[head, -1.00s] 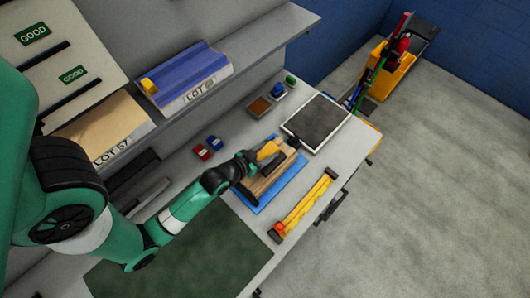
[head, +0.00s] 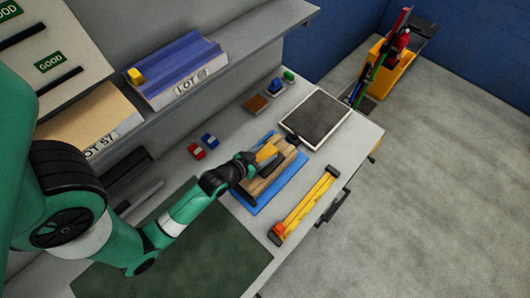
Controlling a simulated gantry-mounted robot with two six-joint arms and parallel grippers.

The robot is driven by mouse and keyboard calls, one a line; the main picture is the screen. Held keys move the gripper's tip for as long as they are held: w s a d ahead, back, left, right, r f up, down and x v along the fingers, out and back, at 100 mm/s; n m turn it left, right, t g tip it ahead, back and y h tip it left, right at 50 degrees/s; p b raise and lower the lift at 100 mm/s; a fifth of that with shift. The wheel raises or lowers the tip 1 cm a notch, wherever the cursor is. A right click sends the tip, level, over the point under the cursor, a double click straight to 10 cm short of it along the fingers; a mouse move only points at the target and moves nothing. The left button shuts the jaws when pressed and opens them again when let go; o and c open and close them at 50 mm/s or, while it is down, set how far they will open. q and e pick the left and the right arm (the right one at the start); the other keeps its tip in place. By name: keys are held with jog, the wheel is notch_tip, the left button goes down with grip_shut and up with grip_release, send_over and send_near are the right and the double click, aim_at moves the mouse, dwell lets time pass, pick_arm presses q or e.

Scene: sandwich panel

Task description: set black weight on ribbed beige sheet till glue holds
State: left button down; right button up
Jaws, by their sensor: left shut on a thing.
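The ribbed beige sheet (head: 263,188) lies on a blue board (head: 292,184) on the bench. My left gripper (head: 262,161) is over the left and upper part of the sheet and is shut on a dark block, which looks like the black weight (head: 273,166). A yellow piece shows beside the fingertips. The weight is at or just above the sheet; I cannot tell whether it touches. My gripper hides part of both. My right gripper is not in view.
A yellow long tool (head: 304,205) lies right of the blue board. A dark, light-rimmed tray (head: 316,119) is behind. Red (head: 197,151) and blue (head: 210,140) small items lie left. A green mat (head: 190,250) is in front. A shelf (head: 185,112) overhangs the bench's left side.

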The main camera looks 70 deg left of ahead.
pick_arm(q)
jog(key=shift+c, duration=1.2)
grip_release()
jog(key=shift+r, duration=0.1)
jog(key=shift+r+p, duration=0.3)
jog(key=shift+r, duration=0.1)
jog(key=p+v, duration=0.1)
jog(key=v, duration=1.1)
jog(key=shift+p, duration=0.3)
jog(key=shift+f, duration=0.15)
